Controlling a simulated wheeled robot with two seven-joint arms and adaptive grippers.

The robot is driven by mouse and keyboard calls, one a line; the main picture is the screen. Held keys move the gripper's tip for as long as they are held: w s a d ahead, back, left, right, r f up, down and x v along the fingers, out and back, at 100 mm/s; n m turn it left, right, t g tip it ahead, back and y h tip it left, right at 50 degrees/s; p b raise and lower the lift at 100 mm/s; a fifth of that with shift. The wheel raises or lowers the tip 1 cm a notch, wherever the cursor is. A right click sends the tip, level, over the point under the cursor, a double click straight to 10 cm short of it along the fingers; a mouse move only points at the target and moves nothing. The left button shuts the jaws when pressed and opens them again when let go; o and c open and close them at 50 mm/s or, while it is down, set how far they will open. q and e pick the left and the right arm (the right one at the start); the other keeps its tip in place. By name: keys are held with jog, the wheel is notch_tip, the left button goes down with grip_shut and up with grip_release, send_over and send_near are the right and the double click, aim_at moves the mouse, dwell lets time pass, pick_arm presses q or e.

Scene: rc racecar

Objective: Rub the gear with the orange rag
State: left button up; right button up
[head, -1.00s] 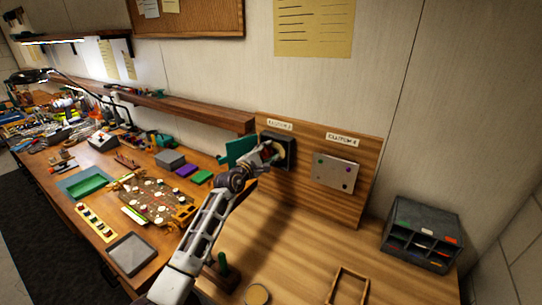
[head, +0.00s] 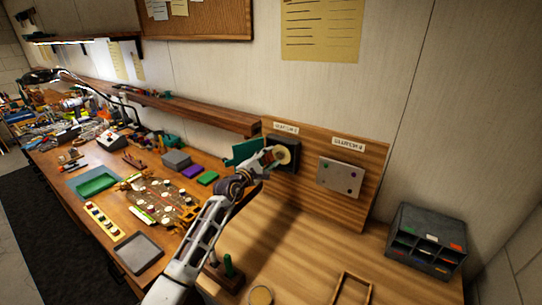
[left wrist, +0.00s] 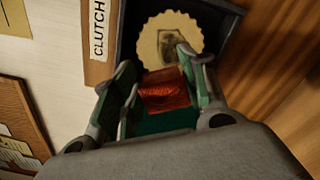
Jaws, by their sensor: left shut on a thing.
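The gear (head: 282,154) is a pale, toothed disc in a dark square housing (head: 291,141) on the wooden wall panel. It also shows in the left wrist view (left wrist: 148,48), with a dark patch at its middle. My left gripper (head: 268,160) is just left of the gear in the head view. The left wrist view shows its fingers (left wrist: 160,62) shut on the orange rag (left wrist: 165,92), a small reddish-orange cloth. The rag is in front of the gear's lower edge; I cannot tell whether they touch. My right gripper is out of view.
A green panel (head: 243,151) stands beside the housing on the left. A grey plate with coloured dots (head: 341,177) is mounted to the right. A dark compartment organizer (head: 425,238) stands at the right. A wooden frame (head: 352,290) lies on the bench, which is largely clear below the panel.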

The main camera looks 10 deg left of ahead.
pick_arm(q)
jog(key=shift+v, duration=0.75)
jog(key=shift+p+v, duration=0.35)
jog(key=shift+v, duration=0.4)
jog(key=shift+d, duration=0.1)
jog(key=shift+s, duration=0.15)
jog(key=shift+v, duration=1.4)
jog(key=shift+b+x, duration=0.95)
jog(key=shift+x, duration=2.55)
jog(key=shift+w+d, duration=0.15)
jog(key=shift+w, duration=0.3)
jog(key=shift+d, duration=0.1)
